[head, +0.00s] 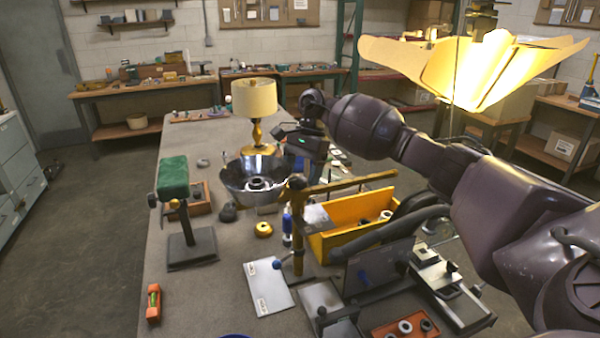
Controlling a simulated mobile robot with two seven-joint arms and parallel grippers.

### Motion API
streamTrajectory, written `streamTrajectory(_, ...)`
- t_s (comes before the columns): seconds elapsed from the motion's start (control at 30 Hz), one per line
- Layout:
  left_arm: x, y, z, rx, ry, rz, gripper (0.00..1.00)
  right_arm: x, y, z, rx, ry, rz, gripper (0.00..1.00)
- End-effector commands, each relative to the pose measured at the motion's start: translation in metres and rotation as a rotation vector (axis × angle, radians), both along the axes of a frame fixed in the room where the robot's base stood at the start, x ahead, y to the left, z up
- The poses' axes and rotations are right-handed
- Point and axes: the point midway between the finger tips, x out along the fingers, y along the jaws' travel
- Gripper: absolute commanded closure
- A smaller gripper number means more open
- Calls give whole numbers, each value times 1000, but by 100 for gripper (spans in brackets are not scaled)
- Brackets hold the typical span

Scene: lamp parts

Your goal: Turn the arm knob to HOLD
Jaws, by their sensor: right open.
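A brass stand (299,229) with a sideways brass arm (350,185) rises from the middle of the table. A dark round knob (297,182) sits at the joint between them, and a small dark blue knob (277,264) shows lower down. I cannot read any HOLD mark. A white plate (268,286) with small, unreadable print lies beside the stand. My right gripper (300,168) reaches in from the right, above and behind the brass joint, by a chrome bowl. It is open; its fingertips are small and dark here. It looks apart from the knob. My left gripper is out of view.
A green-padded stand (174,178) and an orange level (153,303) are at the left. A glowing shade (470,68) hangs upper right.

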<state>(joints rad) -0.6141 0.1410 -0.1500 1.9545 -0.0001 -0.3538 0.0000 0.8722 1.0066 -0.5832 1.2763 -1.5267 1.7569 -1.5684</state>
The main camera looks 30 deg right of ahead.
Motion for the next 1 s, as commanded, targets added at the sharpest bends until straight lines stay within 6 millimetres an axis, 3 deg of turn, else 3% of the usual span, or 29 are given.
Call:
streamTrajectory(0.43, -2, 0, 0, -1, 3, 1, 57, -1, 3, -8, 0, 0, 0, 30)
streamTrajectory(0.73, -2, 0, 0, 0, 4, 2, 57, -1, 3, -8, 0, 0, 0, 76)
streamTrajectory(1.0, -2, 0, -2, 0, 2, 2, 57, -2, 2, -8, -1, -1, -23, 78)
